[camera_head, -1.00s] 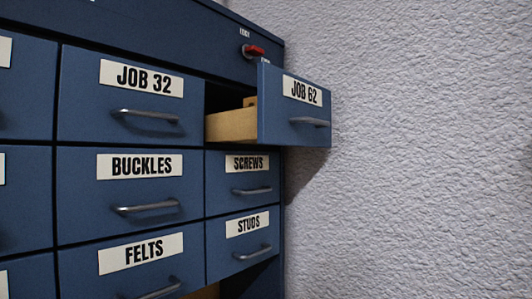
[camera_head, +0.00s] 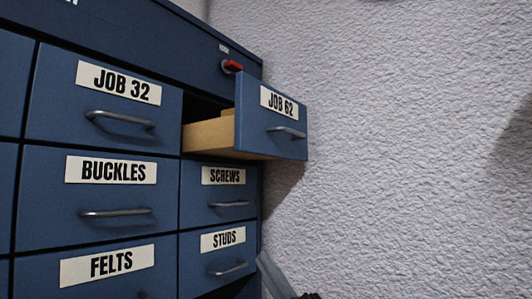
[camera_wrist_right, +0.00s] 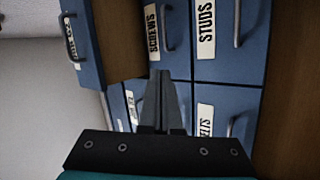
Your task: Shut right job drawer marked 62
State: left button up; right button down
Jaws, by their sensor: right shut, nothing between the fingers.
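The drawer marked JOB 62 (camera_head: 272,125) stands pulled out at the upper right of the blue cabinet, its wooden side showing. In the right wrist view the JOB 62 drawer (camera_wrist_right: 88,45) is at the upper left, turned sideways, with its handle at the left. My right gripper (camera_head: 268,262) enters at the bottom of the head view, below the drawer and beside the STUDS drawer. In the right wrist view its fingers (camera_wrist_right: 160,80) are together and empty, pointing at the cabinet front. The fingers are apart from the JOB 62 handle. My left gripper is not in view.
The JOB 32 (camera_head: 104,105), BUCKLES (camera_head: 110,195), FELTS (camera_head: 105,285), SCREWS (camera_head: 220,208) and STUDS (camera_head: 215,262) drawers look shut. A red lock knob (camera_head: 232,66) sits above. A rough pale wall (camera_head: 410,150) stands to the right of the cabinet.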

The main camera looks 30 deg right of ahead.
jog(key=s+a+r+n+g+y, duration=0.4)
jog(key=r+n+y, duration=0.45)
jog(key=n, duration=0.45)
jog(key=s+a+r+n+g+y, duration=0.2)
jog(key=s+r+n+g+y, duration=0.2)
jog(key=r+n+g+y, duration=0.65)
jog(key=s+d+r+n+t+h, duration=0.1)
jog(key=s+d+t+h, duration=0.2)
jog(key=d+h, duration=0.3)
jog(key=s+d+n+t+h, duration=0.2)
jog(key=s+d+t+h, duration=0.15)
jog(key=h, duration=0.35)
jog(key=p, duration=0.2)
send_near(251, 150)
jog(key=p+x, duration=0.3)
jog(key=x, duration=0.2)
jog(key=shift+w+a+r+p, duration=0.15)
jog(key=shift+w+r+p, duration=0.1)
jog(key=shift+p, duration=0.1)
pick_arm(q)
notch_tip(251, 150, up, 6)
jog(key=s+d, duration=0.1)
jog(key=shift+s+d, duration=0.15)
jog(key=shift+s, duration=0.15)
pick_arm(e)
jog(key=shift+w+a+f+h, duration=0.2)
jog(key=shift+w+h, duration=0.1)
jog(key=shift+w, duration=0.3)
jog(key=shift+w, duration=0.1)
